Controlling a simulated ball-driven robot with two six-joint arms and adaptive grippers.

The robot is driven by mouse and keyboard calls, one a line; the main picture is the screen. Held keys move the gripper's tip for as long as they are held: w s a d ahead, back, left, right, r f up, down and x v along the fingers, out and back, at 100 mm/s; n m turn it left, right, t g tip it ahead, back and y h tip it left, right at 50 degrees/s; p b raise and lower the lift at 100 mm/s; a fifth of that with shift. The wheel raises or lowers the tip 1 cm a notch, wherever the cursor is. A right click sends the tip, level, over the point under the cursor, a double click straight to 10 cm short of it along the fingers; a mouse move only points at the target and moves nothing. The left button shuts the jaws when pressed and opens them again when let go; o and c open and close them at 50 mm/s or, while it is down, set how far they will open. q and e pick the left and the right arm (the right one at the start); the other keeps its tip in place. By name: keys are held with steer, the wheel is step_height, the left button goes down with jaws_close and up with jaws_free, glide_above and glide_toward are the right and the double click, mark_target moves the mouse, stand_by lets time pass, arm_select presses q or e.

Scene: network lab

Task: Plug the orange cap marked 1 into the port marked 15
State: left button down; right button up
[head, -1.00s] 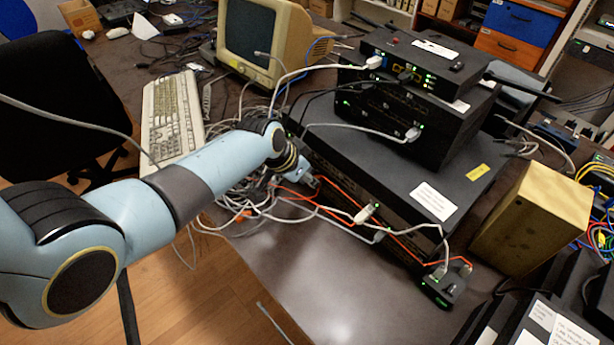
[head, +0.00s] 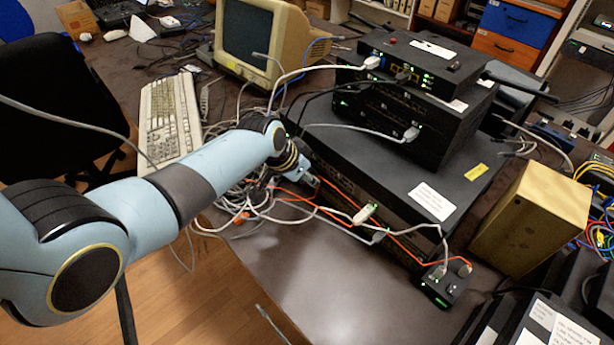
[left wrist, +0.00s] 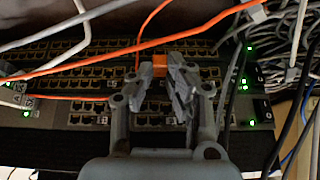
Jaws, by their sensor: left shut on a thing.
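My left gripper (head: 309,180) is at the front of the large black switch (head: 375,158), low beside the cable bundle. In the left wrist view, my left gripper (left wrist: 168,68) is shut, with the orange cap (left wrist: 156,64) at its fingertips in front of the rows of ports (left wrist: 90,75). An orange cable rises by the cap. The fingers hide part of the cap and the ports behind. I cannot read the port numbers or the cap's mark, and cannot tell whether the cap touches a port. My right gripper is not in view.
Orange cables (head: 405,247) and grey cables (head: 280,220) cross the switch front; they also hang over the ports in the left wrist view. A small black box with plugs (head: 442,285) lies at the switch's right end. The table front (head: 330,290) is mostly clear.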

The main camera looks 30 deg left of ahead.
arm_select(q)
steer(key=shift+w+r, duration=0.1)
steer(key=shift+w, duration=0.1)
steer(key=c, duration=1.4)
jaws_free()
steer(key=shift+d, duration=0.1)
steer(key=shift+o, duration=1)
steer(key=shift+w+r, duration=0.15)
steer(key=shift+w, duration=0.05)
steer(key=v, duration=1.2)
steer(key=shift+s+f, duration=0.25)
steer(key=shift+s, duration=0.1)
